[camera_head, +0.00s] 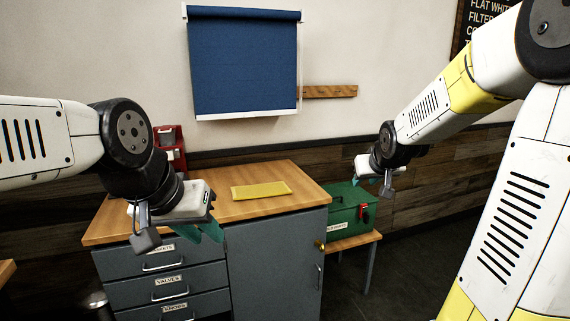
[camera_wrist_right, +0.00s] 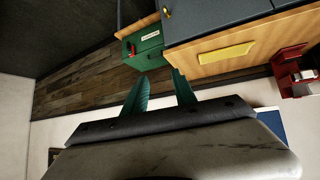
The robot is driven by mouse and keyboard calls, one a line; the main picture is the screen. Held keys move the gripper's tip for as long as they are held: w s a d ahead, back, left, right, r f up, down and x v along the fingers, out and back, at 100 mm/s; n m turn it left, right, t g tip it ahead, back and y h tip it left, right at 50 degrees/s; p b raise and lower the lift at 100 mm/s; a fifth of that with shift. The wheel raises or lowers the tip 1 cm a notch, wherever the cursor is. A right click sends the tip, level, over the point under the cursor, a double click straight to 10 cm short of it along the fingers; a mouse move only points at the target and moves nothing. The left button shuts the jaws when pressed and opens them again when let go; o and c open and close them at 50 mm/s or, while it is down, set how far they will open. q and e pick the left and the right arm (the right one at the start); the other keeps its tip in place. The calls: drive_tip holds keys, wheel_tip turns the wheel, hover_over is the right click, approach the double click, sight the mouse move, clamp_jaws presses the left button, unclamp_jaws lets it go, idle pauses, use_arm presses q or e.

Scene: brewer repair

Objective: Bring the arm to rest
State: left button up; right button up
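My left gripper (camera_head: 205,232) is in front of the grey cabinet's drawers, pointing down and away, its teal fingers partly hidden by its own wrist. I cannot tell how far apart those fingers are. My right gripper (camera_head: 370,180) is raised in front of the wall, beside and above the green toolbox. In the right wrist view its two teal fingers (camera_wrist_right: 160,82) stand apart with nothing between them. Neither gripper shows an object in it.
The grey cabinet (camera_head: 272,268) has a wooden top (camera_head: 290,185) with a yellow mat (camera_head: 261,190) and a red machine (camera_head: 168,140). A green toolbox (camera_head: 340,208) with a red latch stands on a small wooden table (camera_head: 350,242). A blue blind (camera_head: 243,65) hangs behind. Floor at right is clear.

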drive_tip(key=s+a+r+g+y, duration=0.1)
drive_tip(key=s+a, duration=0.3)
drive_tip(key=s, duration=0.9)
drive_tip(key=s+a+r+g+y, duration=0.1)
drive_tip(key=s+a+g, duration=0.1)
drive_tip(key=s, duration=1.1)
drive_tip(key=shift+s+a, duration=0.3)
drive_tip(key=shift+a, duration=0.55)
